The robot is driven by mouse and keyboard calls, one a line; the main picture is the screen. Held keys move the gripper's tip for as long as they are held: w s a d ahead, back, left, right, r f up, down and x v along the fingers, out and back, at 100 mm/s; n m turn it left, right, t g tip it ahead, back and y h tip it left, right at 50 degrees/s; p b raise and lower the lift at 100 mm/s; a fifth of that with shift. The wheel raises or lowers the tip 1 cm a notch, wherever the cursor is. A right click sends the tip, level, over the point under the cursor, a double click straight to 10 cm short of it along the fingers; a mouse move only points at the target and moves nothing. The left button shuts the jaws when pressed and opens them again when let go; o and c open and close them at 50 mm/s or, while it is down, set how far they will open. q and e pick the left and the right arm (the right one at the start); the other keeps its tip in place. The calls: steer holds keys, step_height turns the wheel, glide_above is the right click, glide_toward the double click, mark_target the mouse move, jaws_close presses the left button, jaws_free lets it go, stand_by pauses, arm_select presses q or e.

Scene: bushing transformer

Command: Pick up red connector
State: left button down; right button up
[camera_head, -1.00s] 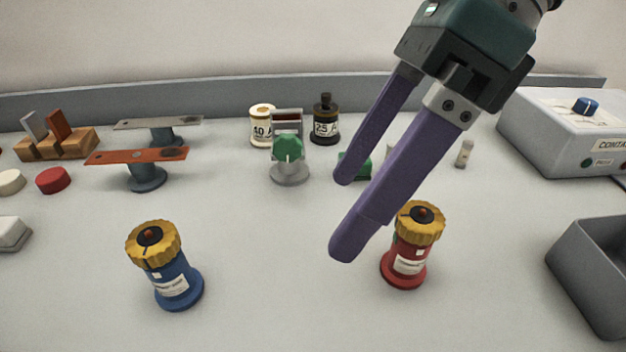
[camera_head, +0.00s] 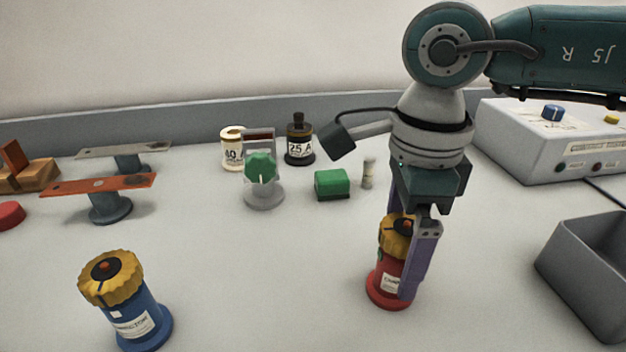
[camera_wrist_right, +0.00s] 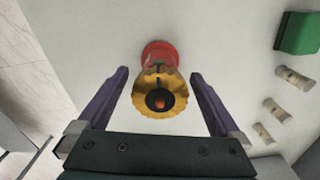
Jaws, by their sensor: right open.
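The red connector (camera_head: 384,284) stands upright on the table right of centre in the head view, with a yellow ribbed cap and a white label. It also shows in the right wrist view (camera_wrist_right: 158,54), its yellow cap facing the camera. My right gripper (camera_head: 407,284) points down over it, partly hiding it. In the right wrist view the open purple fingers (camera_wrist_right: 160,80) stand on either side of the cap, with a gap on both sides. My left gripper is not in view.
A blue connector (camera_head: 143,318) with a yellow cap stands front left. A green block (camera_head: 332,184) and a small pale cylinder (camera_head: 368,173) lie behind the red connector. A grey bin (camera_head: 580,290) stands at the right, a control box (camera_head: 540,140) behind it. The table between the connectors is clear.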

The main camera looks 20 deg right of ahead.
steer(key=shift+f, duration=0.25)
jaws_close()
stand_by(0.7)
